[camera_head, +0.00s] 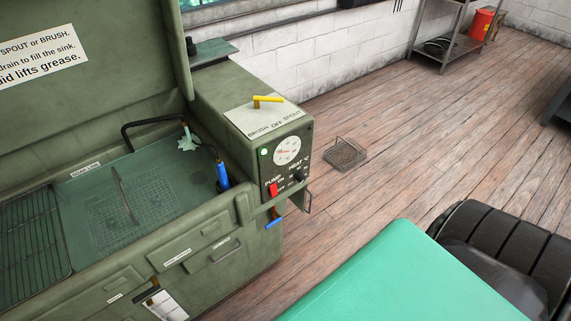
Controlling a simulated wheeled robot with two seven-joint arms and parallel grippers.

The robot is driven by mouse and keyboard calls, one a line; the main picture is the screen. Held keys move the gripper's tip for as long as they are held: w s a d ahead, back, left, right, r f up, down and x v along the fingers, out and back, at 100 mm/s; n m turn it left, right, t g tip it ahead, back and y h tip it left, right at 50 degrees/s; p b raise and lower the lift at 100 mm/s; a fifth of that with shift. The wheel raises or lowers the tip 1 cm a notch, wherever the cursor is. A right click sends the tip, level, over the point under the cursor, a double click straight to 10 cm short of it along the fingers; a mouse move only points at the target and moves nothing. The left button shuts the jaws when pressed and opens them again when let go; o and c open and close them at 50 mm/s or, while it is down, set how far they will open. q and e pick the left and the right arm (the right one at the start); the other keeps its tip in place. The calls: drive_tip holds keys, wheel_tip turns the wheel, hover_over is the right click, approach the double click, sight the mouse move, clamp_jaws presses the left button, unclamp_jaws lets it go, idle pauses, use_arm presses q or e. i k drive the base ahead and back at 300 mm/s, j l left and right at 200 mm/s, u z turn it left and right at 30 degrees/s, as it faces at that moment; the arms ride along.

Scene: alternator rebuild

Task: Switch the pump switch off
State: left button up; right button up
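The pump switch (272,189) is a small red switch under the PUMP lettering on the dark control panel (280,172) of the green parts washer. Small ON and OFF marks seem to stand beside it, but its exact position is too small to tell. A green lamp (264,152) above it looks lit. A round white gauge (287,150) and a black HEAT knob (298,178) are to its right. Neither of my grippers is in view, and nothing is touching the switch.
A yellow lever (267,100) sits above the BRUSH, OFF, SPOUT plate on the washer's top. The sink (150,190) is left of the panel, with a blue-handled brush (222,177). A wire basket (345,153) lies on the wooden floor, which is otherwise largely clear there.

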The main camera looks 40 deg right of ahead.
sight(273, 188)
drive_tip(key=z, duration=1.05)
